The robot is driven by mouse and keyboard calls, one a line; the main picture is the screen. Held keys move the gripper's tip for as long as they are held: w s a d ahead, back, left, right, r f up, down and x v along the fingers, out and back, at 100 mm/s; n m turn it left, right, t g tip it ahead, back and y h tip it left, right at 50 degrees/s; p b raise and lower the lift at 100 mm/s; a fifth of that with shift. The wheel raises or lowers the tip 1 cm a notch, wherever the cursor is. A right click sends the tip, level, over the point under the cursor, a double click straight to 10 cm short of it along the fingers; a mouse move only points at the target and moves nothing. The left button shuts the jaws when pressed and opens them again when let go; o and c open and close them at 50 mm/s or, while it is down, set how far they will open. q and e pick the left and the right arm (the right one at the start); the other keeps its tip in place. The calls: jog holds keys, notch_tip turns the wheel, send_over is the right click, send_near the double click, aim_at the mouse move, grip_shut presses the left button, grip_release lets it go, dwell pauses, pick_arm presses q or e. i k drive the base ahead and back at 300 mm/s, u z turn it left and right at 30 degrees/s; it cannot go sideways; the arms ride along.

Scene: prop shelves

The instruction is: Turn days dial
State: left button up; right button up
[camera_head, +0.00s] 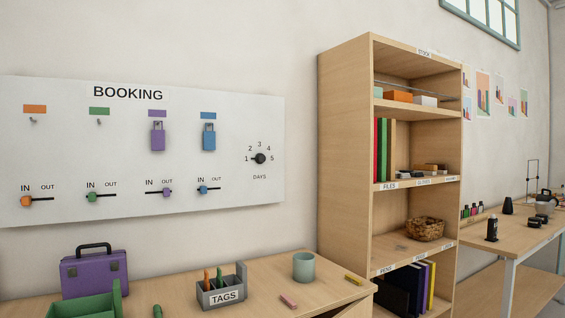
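The days dial (260,158) is a small black round knob on the right part of the white booking board (230,115). The numbers 1 to 5 are arranged in an arc around it, with the word DAYS below. Its pointer is too small to read with certainty. Neither of my grippers shows in the head view, and nothing touches the dial.
The board also carries IN/OUT sliders, such as the orange one (26,201), and hanging purple (158,137) and blue (209,137) tags. Below are a purple case (95,273), a TAGS holder (220,291) and a cup (304,266). A wooden shelf (343,150) stands right.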

aim_at(260, 158)
jog(key=z, duration=1.75)
jog(key=i, duration=2.45)
jog(key=u, duration=2.95)
